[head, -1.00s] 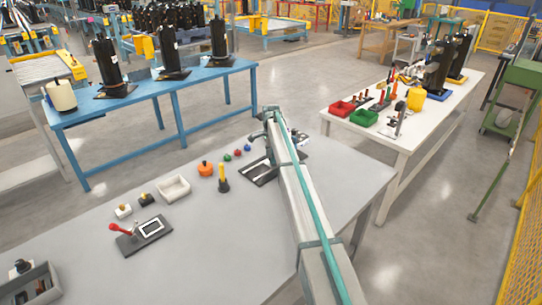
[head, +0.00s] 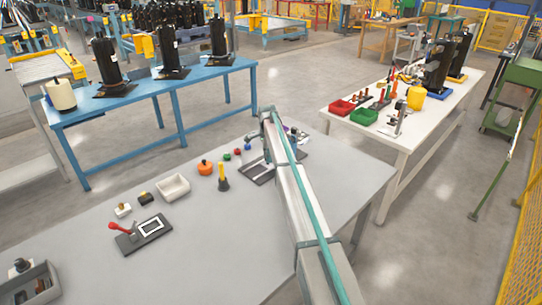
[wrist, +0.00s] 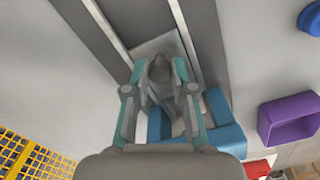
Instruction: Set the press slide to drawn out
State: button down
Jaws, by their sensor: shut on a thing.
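The press slide has a dark base (wrist: 85,35) with two pale rails, seen in the wrist view. A light carriage plate (wrist: 165,45) lies between the rails, with a grey knob (wrist: 159,68) standing on it. My gripper (wrist: 162,78) is closed around the knob, one finger on each side. In the head view part of the slide's base (head: 256,174) shows on the grey table, left of my arm. My arm hides the gripper and knob there.
In the wrist view a blue part (wrist: 225,125) sits close right of my gripper, with a purple bin (wrist: 288,118) farther right. A yellow-topped funnel shape (head: 223,178), an orange pot (head: 205,167) and a white tray (head: 173,187) stand left on the table (head: 215,240).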

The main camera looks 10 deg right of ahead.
jog(key=s+a, duration=0.1)
jog(key=a, duration=0.1)
jog(key=s+a, duration=0.3)
jog(key=a, duration=0.1)
jog(key=shift+s+a+b, duration=0.3)
jog(key=shift+s+a, duration=0.1)
jog(key=c, duration=1)
grip_release()
jog(key=shift+a, duration=0.15)
jog(key=shift+r, duration=0.5)
notch_tip(320, 180, up, 11)
